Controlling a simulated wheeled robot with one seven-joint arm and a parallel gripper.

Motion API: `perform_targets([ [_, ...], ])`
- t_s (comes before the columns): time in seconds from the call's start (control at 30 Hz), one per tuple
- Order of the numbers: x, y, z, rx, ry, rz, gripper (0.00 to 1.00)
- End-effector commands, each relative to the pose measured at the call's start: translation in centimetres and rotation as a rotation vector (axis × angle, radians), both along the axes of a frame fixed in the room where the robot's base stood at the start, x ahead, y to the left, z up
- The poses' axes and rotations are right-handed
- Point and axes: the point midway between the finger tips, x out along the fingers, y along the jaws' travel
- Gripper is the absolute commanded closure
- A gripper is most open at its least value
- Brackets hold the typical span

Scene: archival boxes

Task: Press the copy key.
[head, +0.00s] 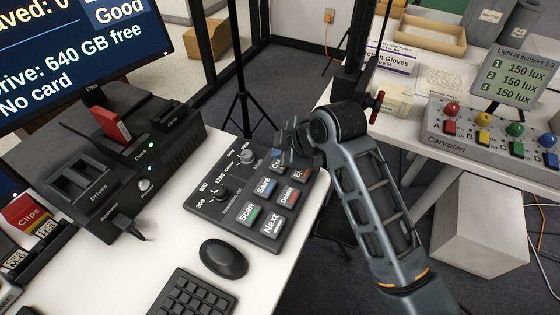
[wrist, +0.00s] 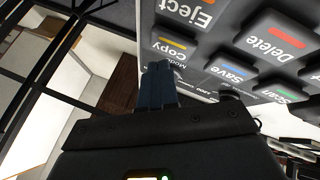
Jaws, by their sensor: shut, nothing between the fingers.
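The copy key (wrist: 176,45) is a dark key with an orange stripe, on the black control panel (head: 218,207). In the head view the copy key (head: 276,163) is partly hidden by my gripper (head: 285,153). My gripper is shut and empty, over the panel's far right part. In the wrist view its closed fingertips (wrist: 159,68) appear just below the copy key's label, overlapping the key's lower left in the picture. I cannot tell whether they touch it.
Close to the copy key are the save key (head: 264,186), the delete key (head: 287,195) and the eject key (head: 299,174). The scan key (head: 248,214) and next key (head: 271,224) are nearer. Knobs (head: 220,194) line the panel's left side. A mouse (head: 223,258) lies in front.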

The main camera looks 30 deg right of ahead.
Motion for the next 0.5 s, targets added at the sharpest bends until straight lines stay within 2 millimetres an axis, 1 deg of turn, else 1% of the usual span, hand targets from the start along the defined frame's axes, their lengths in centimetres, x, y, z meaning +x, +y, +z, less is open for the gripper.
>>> perform_targets([
  [0.2, -0.02, 0.00, -0.71, 0.000, 0.000, 0.000, 1.00],
  [0.5, -0.02, 0.00, -0.74, 0.000, 0.000, 0.000, 1.00],
])
